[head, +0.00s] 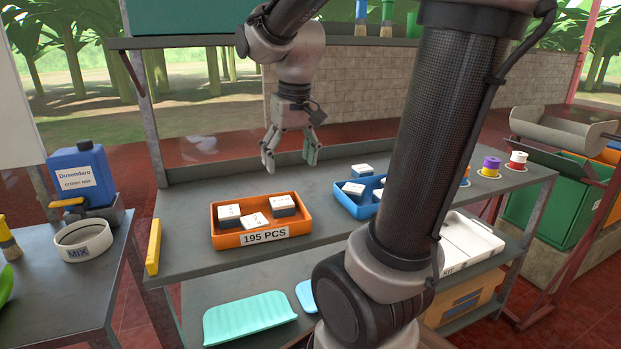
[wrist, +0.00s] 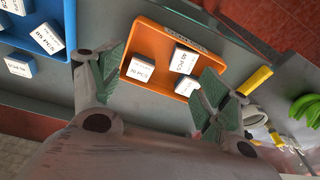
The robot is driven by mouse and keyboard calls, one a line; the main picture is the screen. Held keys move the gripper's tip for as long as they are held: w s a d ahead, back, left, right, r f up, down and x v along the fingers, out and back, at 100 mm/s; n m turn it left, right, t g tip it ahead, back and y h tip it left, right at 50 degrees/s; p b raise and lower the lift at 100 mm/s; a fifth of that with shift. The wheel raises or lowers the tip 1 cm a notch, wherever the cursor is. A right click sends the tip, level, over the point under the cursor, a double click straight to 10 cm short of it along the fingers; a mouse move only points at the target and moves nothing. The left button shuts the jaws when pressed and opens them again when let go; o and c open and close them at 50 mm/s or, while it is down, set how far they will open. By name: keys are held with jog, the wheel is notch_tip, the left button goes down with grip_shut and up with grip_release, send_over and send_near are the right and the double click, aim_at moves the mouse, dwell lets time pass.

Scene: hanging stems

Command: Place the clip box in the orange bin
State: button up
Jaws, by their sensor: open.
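The orange bin (head: 282,238), labelled "195 PCS", sits on the bench top and also shows in the wrist view (wrist: 135,42). It holds three white-and-dark clip boxes, such as one at its left (head: 229,216). My gripper (head: 291,163) is open and empty, pointing down above the bench behind the orange bin. Its spread fingers (wrist: 157,86) frame the orange bin in the wrist view.
The blue bin (head: 344,204) stands right of the orange bin, partly hidden by my arm. A yellow block (head: 153,247) is at the bench's left edge. Several coloured spools (head: 491,167) stand at the right. A shelf (head: 220,42) crosses above. Bench between the bins is clear.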

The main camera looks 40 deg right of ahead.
jog(key=s+a+n+t, duration=0.2)
jog(key=s, duration=0.9)
jog(key=shift+s, duration=0.4)
jog(key=shift+f, duration=0.1)
dwell(0.3)
